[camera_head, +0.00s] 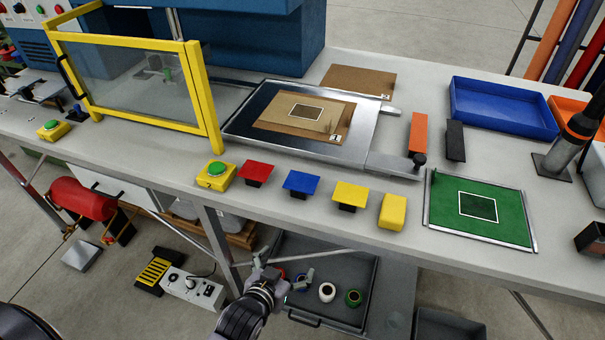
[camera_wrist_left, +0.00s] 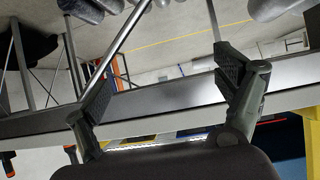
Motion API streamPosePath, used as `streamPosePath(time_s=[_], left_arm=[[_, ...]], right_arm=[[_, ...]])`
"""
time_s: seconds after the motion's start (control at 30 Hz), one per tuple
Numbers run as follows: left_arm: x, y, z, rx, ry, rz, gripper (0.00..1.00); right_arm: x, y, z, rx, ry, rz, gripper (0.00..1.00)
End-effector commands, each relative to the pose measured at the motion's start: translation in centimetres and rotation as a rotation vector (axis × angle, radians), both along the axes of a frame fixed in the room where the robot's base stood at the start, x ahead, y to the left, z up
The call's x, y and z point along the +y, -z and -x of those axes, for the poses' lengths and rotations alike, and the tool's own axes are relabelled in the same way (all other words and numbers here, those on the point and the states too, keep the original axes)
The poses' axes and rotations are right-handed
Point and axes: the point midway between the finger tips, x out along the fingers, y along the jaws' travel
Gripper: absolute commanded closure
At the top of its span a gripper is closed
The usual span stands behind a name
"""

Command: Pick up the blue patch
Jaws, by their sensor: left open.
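The blue patch (camera_head: 301,184) is a small square plate on a dark block, near the front edge of the workbench (camera_head: 270,208). It sits between a red patch (camera_head: 257,171) and a yellow patch (camera_head: 350,193). My left gripper (camera_head: 285,267) is in front of and below the bench edge, apart from the blue patch. In the left wrist view, the fingers of the left gripper (camera_wrist_left: 165,80) are spread with nothing between them. The bench edge (camera_wrist_left: 170,97) crosses behind them, and I cannot clearly make out the patch there. My right gripper is not in view.
A green-button box (camera_head: 215,175) and a yellow block (camera_head: 393,211) flank the row of patches. Behind are a metal fixture plate (camera_head: 240,124) and a yellow-framed guard (camera_head: 203,95). A green mat (camera_head: 510,214) lies right. A grey tray (camera_head: 372,290) is under the bench.

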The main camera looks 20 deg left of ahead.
Motion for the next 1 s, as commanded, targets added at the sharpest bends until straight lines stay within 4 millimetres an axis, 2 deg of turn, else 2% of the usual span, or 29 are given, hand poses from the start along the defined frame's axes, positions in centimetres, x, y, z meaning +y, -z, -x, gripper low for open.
streamPosePath(time_s=[0.03,0.1,0.2,0.3,0.47,0.8,1.0], left_arm=[[0.3,-4.3,-0.5,-0.058,-0.014,0.007,0.1],[0.8,-8.6,-0.8,-0.12,-0.031,0.017,0.1],[1.3,-13.0,-0.8,-0.182,-0.052,0.026,0.1],[1.6,-15.5,-0.7,-0.22,-0.063,0.033,0.1],[1.7,-16.3,-2.1,-0.238,-0.067,0.034,0.1],[1.5,-14.2,-8.8,-0.236,-0.066,0.035,0.1],[1.4,-13.2,-11.6,-0.236,-0.066,0.034,0.1]], right_arm=[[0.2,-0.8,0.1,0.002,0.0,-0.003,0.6],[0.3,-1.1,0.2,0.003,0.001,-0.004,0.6],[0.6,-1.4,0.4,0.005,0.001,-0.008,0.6],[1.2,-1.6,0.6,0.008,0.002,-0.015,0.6],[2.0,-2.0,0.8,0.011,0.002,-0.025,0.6],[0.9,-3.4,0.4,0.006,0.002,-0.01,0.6],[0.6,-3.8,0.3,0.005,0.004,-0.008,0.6]])
